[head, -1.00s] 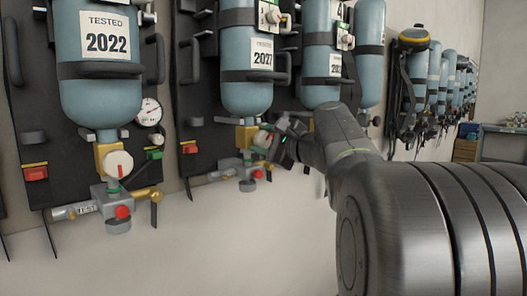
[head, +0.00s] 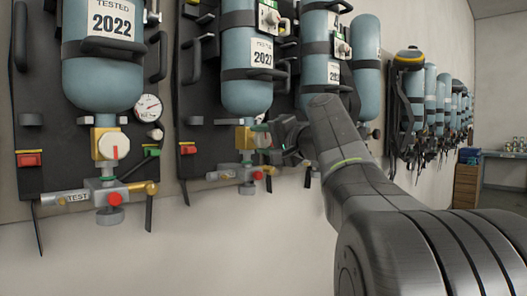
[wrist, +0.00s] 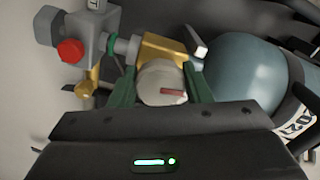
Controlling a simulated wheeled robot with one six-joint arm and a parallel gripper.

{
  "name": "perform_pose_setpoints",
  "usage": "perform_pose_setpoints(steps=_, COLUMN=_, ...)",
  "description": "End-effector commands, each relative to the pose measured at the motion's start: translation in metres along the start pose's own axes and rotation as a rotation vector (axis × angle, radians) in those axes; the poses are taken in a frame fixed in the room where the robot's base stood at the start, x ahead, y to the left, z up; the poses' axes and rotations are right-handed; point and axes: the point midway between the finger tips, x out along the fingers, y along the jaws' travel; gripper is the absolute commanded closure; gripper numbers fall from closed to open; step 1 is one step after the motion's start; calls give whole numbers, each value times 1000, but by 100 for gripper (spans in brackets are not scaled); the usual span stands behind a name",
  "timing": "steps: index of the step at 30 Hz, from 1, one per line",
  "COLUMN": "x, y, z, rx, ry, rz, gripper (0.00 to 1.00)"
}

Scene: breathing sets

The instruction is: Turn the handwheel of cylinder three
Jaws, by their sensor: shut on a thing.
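The handwheel (wrist: 160,80) is a pale round knob with a red mark on its face. It sits on a brass valve (wrist: 165,48) at the neck of a blue cylinder (head: 246,95), second from the left in the head view. My gripper (wrist: 161,88) is shut on this handwheel, with one green finger on each side of it. In the wrist view the red mark points right. In the head view my gripper (head: 264,138) meets the valve from the right and hides most of the wheel. I cannot read the cylinder's number.
A nearer cylinder (head: 103,80) with its own handwheel (head: 113,146) and a pressure gauge (head: 147,107) hangs at left. Another cylinder (head: 320,75) hangs just right, behind my arm. More sets line the wall. A red knob (wrist: 71,51) is close to my gripper.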

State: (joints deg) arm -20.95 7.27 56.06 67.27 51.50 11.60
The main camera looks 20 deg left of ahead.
Motion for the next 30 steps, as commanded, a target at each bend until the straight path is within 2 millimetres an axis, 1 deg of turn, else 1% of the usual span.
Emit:
perform_pose_setpoints(steps=1, x=0, y=5, z=2, rx=-46, ry=-1, rz=1, gripper=79)
perform_pose_setpoints(steps=30, x=0, y=7, z=0, rx=-966, ry=-3, rz=-5, gripper=79)
